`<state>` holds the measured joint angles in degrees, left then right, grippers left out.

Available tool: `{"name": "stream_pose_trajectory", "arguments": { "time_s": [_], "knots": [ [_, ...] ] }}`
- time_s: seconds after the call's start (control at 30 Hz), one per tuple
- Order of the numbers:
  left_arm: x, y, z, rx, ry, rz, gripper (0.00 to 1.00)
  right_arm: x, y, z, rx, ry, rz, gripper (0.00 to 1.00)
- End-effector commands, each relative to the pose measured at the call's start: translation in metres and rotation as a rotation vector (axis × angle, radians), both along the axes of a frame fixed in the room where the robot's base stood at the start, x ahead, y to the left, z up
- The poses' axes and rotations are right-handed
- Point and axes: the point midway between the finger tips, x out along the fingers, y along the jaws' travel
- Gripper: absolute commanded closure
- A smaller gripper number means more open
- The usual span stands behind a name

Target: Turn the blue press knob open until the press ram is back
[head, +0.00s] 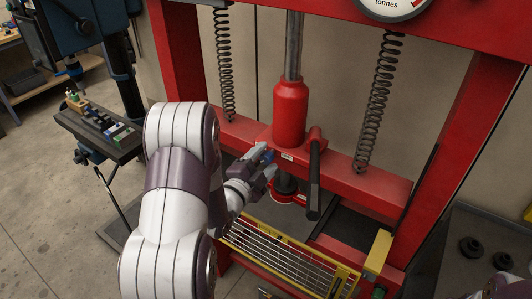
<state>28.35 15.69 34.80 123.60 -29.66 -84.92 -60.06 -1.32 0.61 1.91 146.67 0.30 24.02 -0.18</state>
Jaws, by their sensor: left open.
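The red press frame (360,181) fills the middle and right of the head view. Its red cylinder (290,113) stands upright on the crossbeam. A small blue knob (268,156) shows low beside the cylinder base, partly hidden by my left gripper (266,163). The gripper is open, with its fingertips at the knob; I cannot tell whether they touch it. The dark press ram (286,184) shows below the crossbeam, over a red ring-shaped part. My right gripper is not in view.
A black pump lever (314,180) hangs just right of the knob. Coil springs (376,105) flank the cylinder. A yellow-framed mesh guard (285,258) lies below my gripper. A drill-press table (98,130) is at left, and a dark bench (470,225) at right.

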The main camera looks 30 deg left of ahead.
Motion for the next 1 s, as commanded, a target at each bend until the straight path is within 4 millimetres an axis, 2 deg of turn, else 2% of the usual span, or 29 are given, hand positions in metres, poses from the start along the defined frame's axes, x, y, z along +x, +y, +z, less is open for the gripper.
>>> {"name": "stream_pose_trajectory", "arguments": {
  "time_s": [0.13, 0.4, 0.57, 0.6, 1.0],
  "knots": [
    [0.0107, -0.0005, -0.0001, -0.001, 0.001, 0.0, 0.39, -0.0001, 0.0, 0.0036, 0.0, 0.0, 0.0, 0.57],
    [0.0125, -0.0003, -0.0009, -0.001, 0.001, 0.0, 0.39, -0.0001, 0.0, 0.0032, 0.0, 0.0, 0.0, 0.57],
    [0.0122, -0.0002, -0.0008, -0.001, 0.001, 0.0, 0.91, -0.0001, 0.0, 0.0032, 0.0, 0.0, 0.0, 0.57],
    [0.0122, -0.0003, -0.0009, -0.002, 0.001, 0.0, 0.95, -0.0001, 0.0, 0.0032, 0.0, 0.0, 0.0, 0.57],
    [0.012, -0.0003, -0.0017, -0.076, 0.007, 0.0, 0.95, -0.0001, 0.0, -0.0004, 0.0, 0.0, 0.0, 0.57]
  ]
}}
